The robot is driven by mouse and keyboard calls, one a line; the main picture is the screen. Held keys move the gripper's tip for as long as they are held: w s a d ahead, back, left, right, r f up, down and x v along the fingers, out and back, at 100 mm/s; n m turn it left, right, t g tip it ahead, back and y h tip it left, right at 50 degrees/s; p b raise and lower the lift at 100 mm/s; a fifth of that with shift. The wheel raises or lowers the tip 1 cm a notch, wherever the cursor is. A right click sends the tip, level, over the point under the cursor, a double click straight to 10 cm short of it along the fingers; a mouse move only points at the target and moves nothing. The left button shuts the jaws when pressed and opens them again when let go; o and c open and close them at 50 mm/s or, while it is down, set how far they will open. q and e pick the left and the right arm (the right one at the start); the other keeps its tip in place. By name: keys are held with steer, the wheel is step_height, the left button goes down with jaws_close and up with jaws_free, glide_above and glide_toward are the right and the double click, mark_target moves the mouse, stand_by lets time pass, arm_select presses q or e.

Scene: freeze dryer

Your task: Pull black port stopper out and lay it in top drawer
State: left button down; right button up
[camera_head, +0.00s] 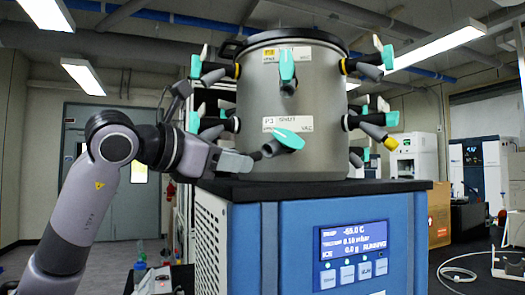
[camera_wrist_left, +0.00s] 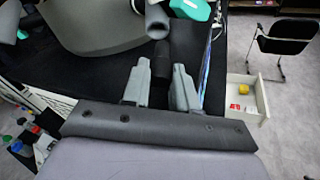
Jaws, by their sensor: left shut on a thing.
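My left gripper (camera_head: 248,160) is at the front left of the steel drum chamber (camera_head: 320,110), beside the port with a teal valve handle (camera_head: 288,139). In the left wrist view, its two grey fingers (camera_wrist_left: 160,88) are closed on the black port stopper (camera_wrist_left: 161,66). The stopper lies in line with the open end of a grey port tube (camera_wrist_left: 157,22); I cannot tell whether it is still seated in it. An open white drawer (camera_wrist_left: 262,101) shows at the right of the wrist view, holding a yellow item and red items. My right gripper is not in view.
The chamber stands on the black top (camera_head: 385,187) of the blue freeze dryer (camera_head: 300,235). A black chair (camera_wrist_left: 288,42) stands behind the drawer. Bottles (camera_wrist_left: 22,135) show at lower left.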

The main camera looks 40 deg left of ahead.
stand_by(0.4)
arm_select(q)
steer(key=s, duration=0.3)
steer(key=s+b, duration=0.1)
steer(key=s, duration=0.1)
steer(key=shift+s+a, duration=0.3)
stand_by(0.4)
stand_by(0.5)
